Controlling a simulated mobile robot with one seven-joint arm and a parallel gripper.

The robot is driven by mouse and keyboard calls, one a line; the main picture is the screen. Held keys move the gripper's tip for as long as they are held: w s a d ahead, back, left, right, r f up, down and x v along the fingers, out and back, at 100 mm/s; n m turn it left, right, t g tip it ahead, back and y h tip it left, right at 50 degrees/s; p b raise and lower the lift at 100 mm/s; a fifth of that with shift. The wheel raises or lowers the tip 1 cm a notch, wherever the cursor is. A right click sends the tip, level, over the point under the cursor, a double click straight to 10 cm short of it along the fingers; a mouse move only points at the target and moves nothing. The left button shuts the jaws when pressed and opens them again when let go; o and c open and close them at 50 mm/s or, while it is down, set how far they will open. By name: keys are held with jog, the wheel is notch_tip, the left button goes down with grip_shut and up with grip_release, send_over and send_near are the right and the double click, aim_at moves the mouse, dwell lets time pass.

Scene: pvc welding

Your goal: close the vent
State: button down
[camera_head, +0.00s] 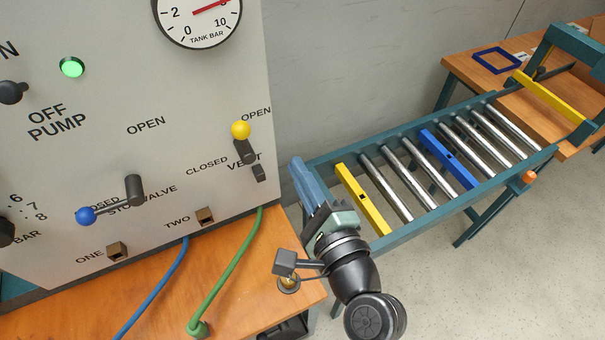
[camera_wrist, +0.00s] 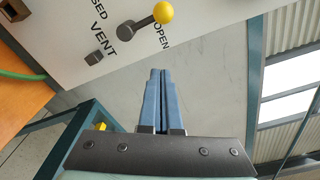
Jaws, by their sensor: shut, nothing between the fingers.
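The vent lever, with its yellow ball knob (camera_head: 241,130), is on the grey panel (camera_head: 190,90). It points up toward the OPEN label, with the CLOSED label to its lower left. In the wrist view the yellow knob (camera_wrist: 163,12) is at the top, beside the word OPEN. My gripper (camera_head: 297,163) is to the right of the panel's edge, lower than the knob and apart from it. Its blue fingers (camera_wrist: 158,74) are shut together with nothing between them.
A blue-knobbed stop valve lever (camera_head: 86,215) is on the panel's lower left. Blue and green hoses (camera_head: 228,275) run over the wooden bench (camera_head: 270,260). A roller conveyor (camera_head: 420,165) stands behind my gripper. The grey wall is behind.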

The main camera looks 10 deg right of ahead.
aim_at(242, 139)
jog(key=w+a+r+p, duration=0.1)
jog(key=w+a+p, duration=0.2)
jog(key=w+a, duration=0.2)
jog(key=shift+w+r+p, duration=0.3)
jog(key=shift+p, duration=0.1)
jog(key=shift+s+a+r+n+b, duration=0.15)
jog(key=shift+a+n+b, duration=0.3)
jog(key=shift+n, duration=0.45)
jog(key=s+a+f+n+b, duration=0.1)
jog(key=a+f+n+b, duration=0.1)
jog(key=n+b, duration=0.3)
jog(key=s+a+f+n+y+b, duration=0.1)
jog(key=a+n+b, duration=0.3)
jog(key=n, duration=0.6)
jog(key=shift+a+f+t+b, duration=0.3)
jog(key=shift+f+t+b, duration=0.1)
jog(key=shift+b, duration=0.85)
jog(key=shift+s, duration=0.1)
